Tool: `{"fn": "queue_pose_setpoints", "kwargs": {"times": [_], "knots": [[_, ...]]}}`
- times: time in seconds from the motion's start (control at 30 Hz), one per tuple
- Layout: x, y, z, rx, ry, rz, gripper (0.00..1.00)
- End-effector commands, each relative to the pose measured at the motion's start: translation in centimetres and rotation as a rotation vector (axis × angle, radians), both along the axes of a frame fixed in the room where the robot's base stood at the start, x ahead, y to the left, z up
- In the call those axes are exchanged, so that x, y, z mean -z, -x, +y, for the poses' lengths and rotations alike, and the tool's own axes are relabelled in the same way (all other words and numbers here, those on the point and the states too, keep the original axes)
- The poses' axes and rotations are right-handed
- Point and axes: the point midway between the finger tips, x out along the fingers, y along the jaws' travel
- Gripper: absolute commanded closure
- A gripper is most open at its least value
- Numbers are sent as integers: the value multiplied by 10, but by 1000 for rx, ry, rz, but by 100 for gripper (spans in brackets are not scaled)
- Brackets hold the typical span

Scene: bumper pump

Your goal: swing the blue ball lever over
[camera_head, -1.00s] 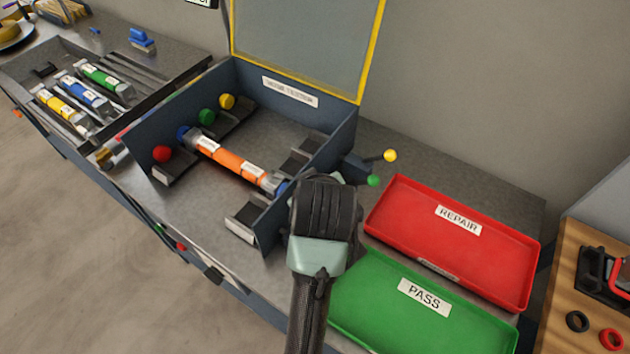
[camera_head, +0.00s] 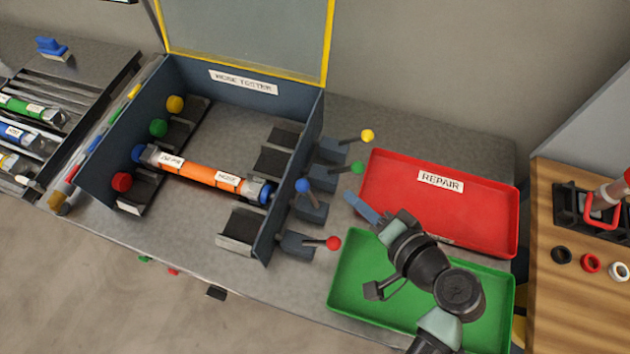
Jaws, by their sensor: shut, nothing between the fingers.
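The blue ball lever (camera_head: 302,186) stands on the outer right wall of the hose tester (camera_head: 190,93). Its ball leans up and left, close to the wall, unlike the other levers, which point right. My gripper (camera_head: 352,198) is shut and empty. Its narrow bluish tip is a little to the right of the blue ball, apart from it, above the edge of the trays. An orange hose (camera_head: 200,174) lies across the tester between its cradles, with blue ends.
Yellow (camera_head: 367,135), green (camera_head: 357,168) and red (camera_head: 333,243) ball levers flank the blue one. A red REPAIR tray (camera_head: 480,205) and a green PASS tray (camera_head: 345,292) lie to the right. The tester's yellow-framed lid (camera_head: 329,50) stands open.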

Motion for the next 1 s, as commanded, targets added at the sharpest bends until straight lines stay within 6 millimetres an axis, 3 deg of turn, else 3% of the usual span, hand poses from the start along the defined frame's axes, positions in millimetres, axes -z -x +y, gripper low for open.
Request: {"fn": "queue_pose_setpoints", "kwargs": {"times": [0.3, 0.6, 1.0], "knots": [[27, -48, 36, -5, 1, 2, 100], [45, -49, 63, -4, 2, 0, 100], [47, -49, 66, -4, 5, -1, 100]]}}
